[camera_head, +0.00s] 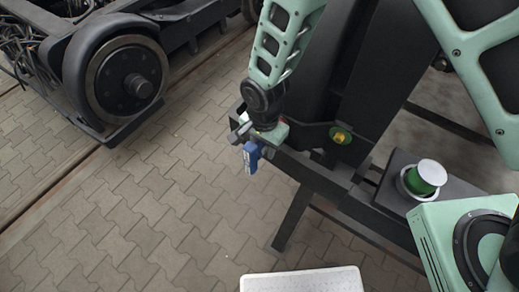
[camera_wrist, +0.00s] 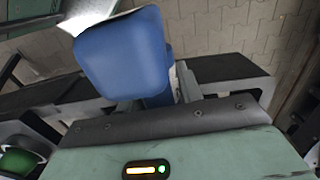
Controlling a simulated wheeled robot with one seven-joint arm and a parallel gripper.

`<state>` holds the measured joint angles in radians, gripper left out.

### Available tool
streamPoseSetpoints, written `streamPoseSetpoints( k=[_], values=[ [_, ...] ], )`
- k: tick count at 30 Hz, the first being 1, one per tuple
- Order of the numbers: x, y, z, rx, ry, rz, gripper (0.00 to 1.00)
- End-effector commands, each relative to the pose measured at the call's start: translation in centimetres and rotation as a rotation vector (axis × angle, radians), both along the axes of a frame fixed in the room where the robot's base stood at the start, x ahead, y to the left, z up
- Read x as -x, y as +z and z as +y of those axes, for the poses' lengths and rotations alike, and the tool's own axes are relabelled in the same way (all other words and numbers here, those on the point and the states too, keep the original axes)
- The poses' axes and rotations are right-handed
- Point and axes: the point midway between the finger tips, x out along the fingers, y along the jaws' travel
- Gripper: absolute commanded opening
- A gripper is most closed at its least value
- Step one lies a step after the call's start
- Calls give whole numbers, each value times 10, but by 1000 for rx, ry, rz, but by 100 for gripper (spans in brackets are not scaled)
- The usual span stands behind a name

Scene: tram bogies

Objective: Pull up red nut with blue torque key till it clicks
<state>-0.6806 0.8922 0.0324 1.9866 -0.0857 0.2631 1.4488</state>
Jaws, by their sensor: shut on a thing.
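The blue torque key (camera_head: 252,158) hangs in my gripper (camera_head: 243,135) beside the dark frame in the head view. In the wrist view, my gripper (camera_wrist: 160,90) is shut on the blue torque key (camera_wrist: 125,52), whose broad blue block fills the space above the jaws. The tool's working end is hard to make out. A small reddish spot (camera_head: 282,121) shows beside my gripper in the head view; I cannot tell whether it is the red nut. I cannot tell whether the key touches any nut.
A dark bench-like frame (camera_head: 315,172) runs beneath my arm. On it, a green cylinder with a white top (camera_head: 426,175) stands to the right. A bogie wheel (camera_head: 128,83) stands at upper left. A white surface (camera_head: 300,281) is at the bottom edge. Paving (camera_head: 150,200) at left is clear.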

Motion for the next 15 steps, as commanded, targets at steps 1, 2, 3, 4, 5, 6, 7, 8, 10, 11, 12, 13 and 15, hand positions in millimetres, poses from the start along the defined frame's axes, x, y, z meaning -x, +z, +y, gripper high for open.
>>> streamPoseSetpoints(
  k=[1,2,3,4,5,6,7,8,10,11,12,13,15],
  values=[
    [-3,0,-2,-1,-1,-1,0],
    [-5,0,-3,-1,-1,-1,0],
    [-7,0,-5,-1,-1,-1,0],
    [-8,0,-6,-1,-2,-1,0],
    [-10,0,-7,-1,-2,-1,0],
    [-12,0,-9,-1,-2,-1,0],
    [-13,0,-10,-1,-1,-1,0],
    [-15,0,-11,-1,-1,-1,0],
    [-18,0,-14,-1,-1,-1,0],
    [-19,0,-15,-1,-1,-1,0],
    [-21,0,-16,-1,-1,-1,0],
    [-22,0,-17,-1,-1,-1,0],
    [-24,0,-19,-1,0,-1,0]
  ],
)
